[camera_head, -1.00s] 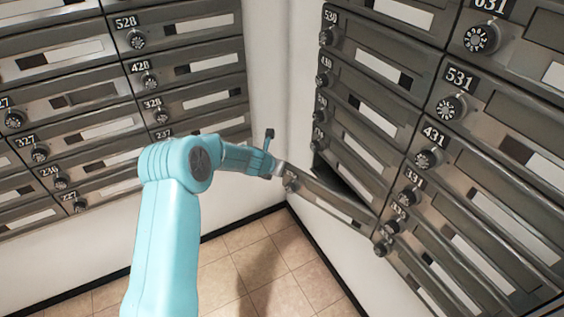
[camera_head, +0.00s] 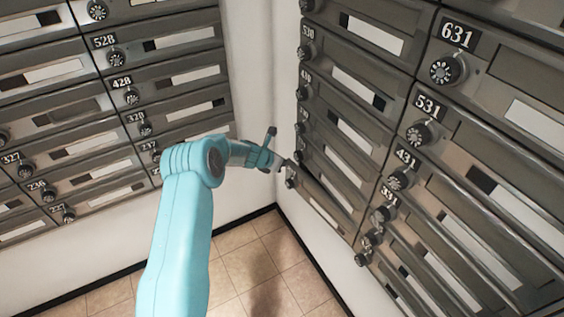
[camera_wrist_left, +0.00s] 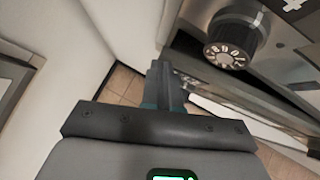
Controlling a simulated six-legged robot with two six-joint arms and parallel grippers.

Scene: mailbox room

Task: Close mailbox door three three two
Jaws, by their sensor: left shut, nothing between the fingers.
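The mailbox door (camera_head: 322,208) at the bottom of the right wall's left column has a round dial and a white label strip. It now lies almost in line with the cabinet front; I cannot tell whether a thin gap is left. Its number is not readable. My left gripper (camera_head: 284,164) is shut and empty at the door's left end, close to its dial (camera_head: 291,182). In the left wrist view the shut fingers (camera_wrist_left: 165,84) sit beside a dial (camera_wrist_left: 232,40) and the door's edge; contact is unclear. My right gripper is not in view.
Other mailbox doors with dials, such as 531 (camera_head: 427,104) and 431 (camera_head: 406,156), fill the right wall. Another mailbox bank (camera_head: 90,125) stands on the left wall. The tiled floor (camera_head: 250,270) below is clear.

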